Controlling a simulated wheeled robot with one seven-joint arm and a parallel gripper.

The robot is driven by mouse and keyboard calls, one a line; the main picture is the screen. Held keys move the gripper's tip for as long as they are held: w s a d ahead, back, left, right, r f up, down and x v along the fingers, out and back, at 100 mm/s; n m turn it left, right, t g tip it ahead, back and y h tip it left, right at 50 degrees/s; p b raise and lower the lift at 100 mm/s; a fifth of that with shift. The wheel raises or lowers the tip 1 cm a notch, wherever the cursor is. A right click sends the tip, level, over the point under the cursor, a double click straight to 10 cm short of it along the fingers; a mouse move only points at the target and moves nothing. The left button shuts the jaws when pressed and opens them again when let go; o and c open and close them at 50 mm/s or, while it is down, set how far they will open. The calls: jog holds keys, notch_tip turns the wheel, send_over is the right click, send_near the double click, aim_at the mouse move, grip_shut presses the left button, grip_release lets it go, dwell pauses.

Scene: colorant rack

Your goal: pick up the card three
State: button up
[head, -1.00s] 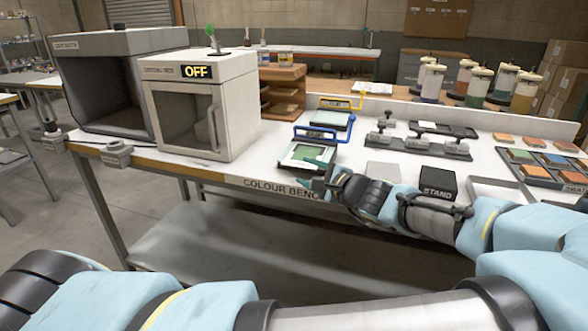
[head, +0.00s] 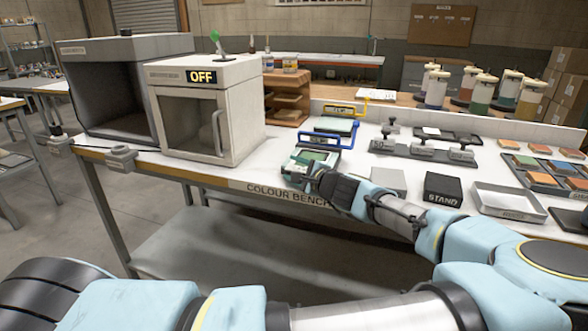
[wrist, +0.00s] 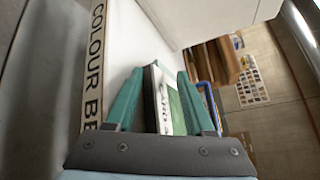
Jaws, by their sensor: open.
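A card (wrist: 167,100) with a white, lettered edge and a green face stands out between my fingers in the wrist view. Its lettering seems to start with "CARD"; I cannot read a number. My gripper (wrist: 160,73) is open, with one teal finger on each side of the card. Whether either finger touches it I cannot tell. In the head view, my gripper (head: 298,168) is at the front edge of the bench, at the blue-handled tray (head: 318,133) with a green card (head: 313,155). My gripper partly hides that tray.
A white cabinet marked OFF (head: 205,120) stands just left of my gripper. A second tray with a yellow handle (head: 335,123) is behind. A grey block (head: 388,181), a black STAND block (head: 443,189) and a shallow white tray (head: 508,201) lie to the right.

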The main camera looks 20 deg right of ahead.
jog(key=shift+c, duration=0.3)
grip_shut()
jog(key=shift+s+a, duration=0.1)
